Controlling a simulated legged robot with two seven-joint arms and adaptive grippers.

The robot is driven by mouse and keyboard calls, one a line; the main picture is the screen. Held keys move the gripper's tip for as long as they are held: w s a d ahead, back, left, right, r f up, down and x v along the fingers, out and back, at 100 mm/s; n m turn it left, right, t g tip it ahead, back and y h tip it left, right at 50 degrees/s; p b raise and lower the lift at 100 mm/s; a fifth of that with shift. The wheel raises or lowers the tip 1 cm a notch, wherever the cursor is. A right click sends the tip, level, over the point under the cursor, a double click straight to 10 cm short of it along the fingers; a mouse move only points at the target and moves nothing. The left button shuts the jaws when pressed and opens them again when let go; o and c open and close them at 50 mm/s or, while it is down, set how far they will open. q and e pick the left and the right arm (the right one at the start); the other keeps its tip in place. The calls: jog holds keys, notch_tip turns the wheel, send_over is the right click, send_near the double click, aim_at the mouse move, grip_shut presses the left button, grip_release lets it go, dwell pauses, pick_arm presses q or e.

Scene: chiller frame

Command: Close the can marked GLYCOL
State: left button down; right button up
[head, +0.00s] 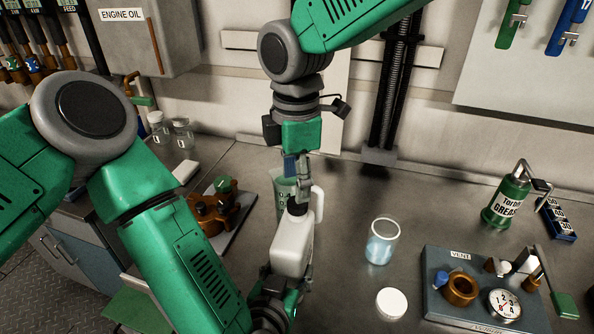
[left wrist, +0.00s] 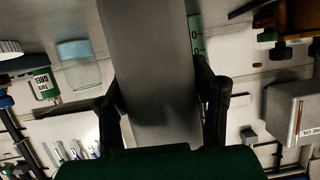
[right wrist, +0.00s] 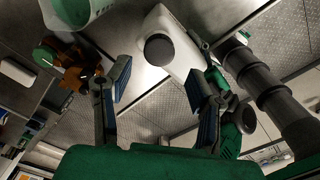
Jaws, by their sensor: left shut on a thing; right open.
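A white can (head: 290,248) with a side handle and a dark round cap (head: 297,208) on its neck stands upright in the middle; no GLYCOL marking is legible. My left gripper (head: 279,288) is shut on its lower body, which fills the left wrist view (left wrist: 150,75) as a grey slab between the fingers. My right gripper (head: 303,180) points down just above the cap. In the right wrist view its fingers (right wrist: 160,92) are apart and empty, with the cap (right wrist: 159,50) beyond them. I cannot tell how tightly the cap sits.
A green-marked measuring jug (head: 281,200) stands close behind the can. A glass (head: 382,242) of bluish liquid and a white lid (head: 391,303) are to the right. A vent gauge block (head: 437,300) and grease can (head: 507,205) lie farther right. An orange-brown valve (head: 212,212) is left.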

jog(key=n, duration=0.1)
jog(key=r+n, duration=0.1)
jog(key=n, duration=0.2)
jog(key=shift+r, duration=0.25)
jog(key=n, duration=0.1)
jog(key=r+n, duration=0.1)
jog(key=shift+w+d+n, duration=0.1)
jog(key=shift+w+n, duration=0.05)
jog(key=shift+n, duration=0.15)
jog(key=shift+f, duration=4)
